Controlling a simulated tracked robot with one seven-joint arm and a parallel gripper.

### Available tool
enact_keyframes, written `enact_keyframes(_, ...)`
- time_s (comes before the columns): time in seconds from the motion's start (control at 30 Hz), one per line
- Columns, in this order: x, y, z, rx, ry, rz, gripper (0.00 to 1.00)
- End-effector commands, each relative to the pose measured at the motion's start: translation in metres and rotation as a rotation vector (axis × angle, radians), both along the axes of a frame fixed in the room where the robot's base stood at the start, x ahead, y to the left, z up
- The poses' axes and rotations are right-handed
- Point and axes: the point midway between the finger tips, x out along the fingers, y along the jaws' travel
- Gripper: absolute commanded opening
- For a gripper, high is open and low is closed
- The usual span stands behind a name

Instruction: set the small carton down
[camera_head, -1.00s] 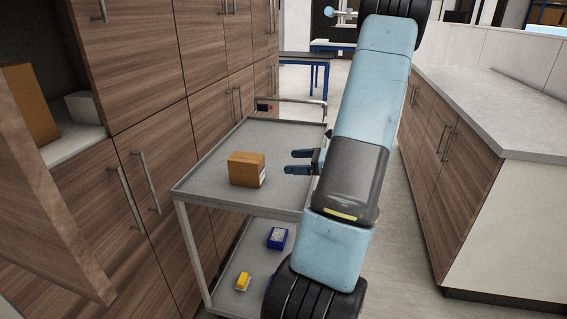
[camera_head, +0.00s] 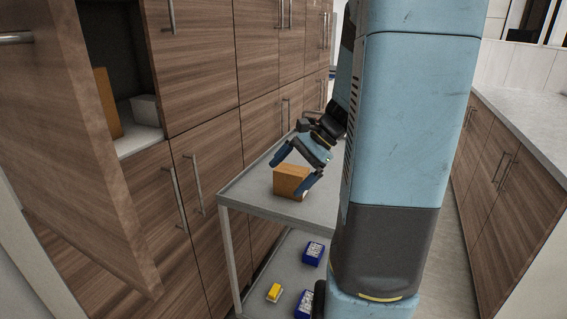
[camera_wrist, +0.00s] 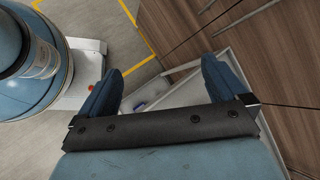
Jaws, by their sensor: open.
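The small brown carton (camera_head: 291,181) rests on the grey top shelf of a metal cart (camera_head: 252,203). My gripper (camera_head: 287,178) is open above it in the head view, with one finger on either side of the carton as seen there. I cannot tell whether the fingers touch it. The wrist view also shows my open gripper (camera_wrist: 161,68), its two blue fingers wide apart with nothing held between them. The carton does not show in that view.
The cart's lower shelf holds a yellow item (camera_head: 274,292) and blue boxes (camera_head: 313,253). An open wooden cabinet at left holds a tall brown box (camera_head: 107,103) and a white box (camera_head: 147,107). A counter (camera_head: 530,115) stands at right. My arm hides the cart's right side.

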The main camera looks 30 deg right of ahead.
Motion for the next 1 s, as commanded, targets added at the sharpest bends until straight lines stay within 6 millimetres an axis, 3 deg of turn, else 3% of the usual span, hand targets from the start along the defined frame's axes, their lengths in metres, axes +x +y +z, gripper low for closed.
enact_keyframes(0.1,-0.017,0.025,0.015,-0.144,-0.061,0.15,0.99)
enact_keyframes(0.4,-0.06,0.063,0.047,-0.483,-0.244,0.494,0.99)
enact_keyframes(0.8,-0.109,0.084,0.091,-0.893,-0.557,0.876,0.99)
enact_keyframes(1.0,-0.121,0.085,0.104,-1.0,-0.652,0.962,0.99)
